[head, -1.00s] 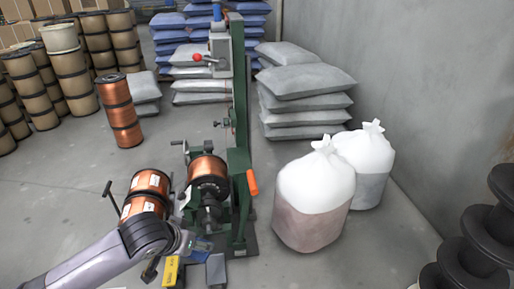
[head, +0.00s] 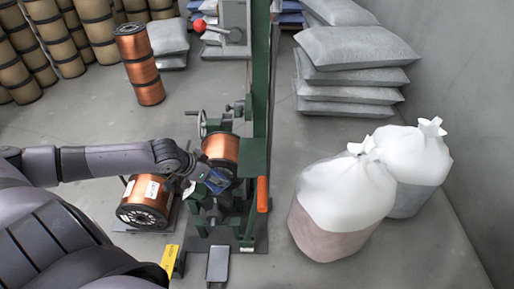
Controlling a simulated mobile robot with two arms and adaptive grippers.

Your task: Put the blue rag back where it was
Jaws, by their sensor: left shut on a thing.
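My left arm comes in from the left, and its gripper (head: 203,178) is shut on the blue rag (head: 217,181). The rag is small and dark blue, and only part of it shows past the fingers. It is held in front of the copper spool (head: 221,147) mounted on the green winding machine (head: 254,160). I cannot tell whether the rag touches the machine. My right gripper is out of view.
A yellow object (head: 169,260) and a grey flat box (head: 218,264) are at the machine's front. White-topped sacks (head: 345,205) stand to the right. Stacked copper spools (head: 138,65) stand behind.

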